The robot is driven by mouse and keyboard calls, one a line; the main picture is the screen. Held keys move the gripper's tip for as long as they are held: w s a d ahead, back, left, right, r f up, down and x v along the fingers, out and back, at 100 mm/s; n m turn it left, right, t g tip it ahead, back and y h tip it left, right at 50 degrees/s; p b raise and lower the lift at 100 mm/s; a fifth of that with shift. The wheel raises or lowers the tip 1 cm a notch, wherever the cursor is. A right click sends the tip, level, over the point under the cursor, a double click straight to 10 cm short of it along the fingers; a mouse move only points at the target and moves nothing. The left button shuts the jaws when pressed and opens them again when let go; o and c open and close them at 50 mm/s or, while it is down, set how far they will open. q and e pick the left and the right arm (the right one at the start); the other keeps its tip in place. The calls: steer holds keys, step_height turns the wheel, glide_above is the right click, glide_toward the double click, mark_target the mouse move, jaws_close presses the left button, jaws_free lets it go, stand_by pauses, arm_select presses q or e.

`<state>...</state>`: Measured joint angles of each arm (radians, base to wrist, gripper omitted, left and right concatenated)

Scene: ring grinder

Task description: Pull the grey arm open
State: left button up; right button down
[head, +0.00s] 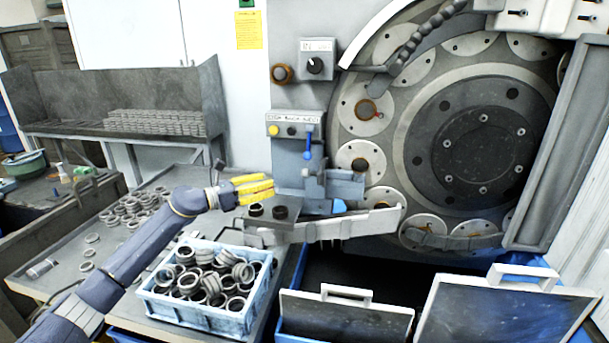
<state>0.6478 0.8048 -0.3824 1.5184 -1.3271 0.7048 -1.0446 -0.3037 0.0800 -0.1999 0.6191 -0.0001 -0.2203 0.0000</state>
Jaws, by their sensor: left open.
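The grey arm (345,226) is a long flat bar low on the front of the grinder. It runs from under the small feed block to the right, below the lower rings of the disc. My left gripper (272,187), with yellow fingers, is open and empty. It appears above and left of the bar, near the grey feed block (288,182), and I cannot tell whether it touches the block. Two dark rings (268,211) sit on the small ledge just below the fingers. My right gripper is not in view.
A blue crate (215,318) full of metal rings stands on the table below my left arm. Loose rings (125,208) lie at the table's left. The large grinding disc (480,140) fills the right. Lidded bins (345,312) stand below the bar.

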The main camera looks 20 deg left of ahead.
mark_target(306, 174)
arm_select(q)
steer(key=x, duration=1.4)
steer(key=shift+w, duration=0.2)
jaws_close()
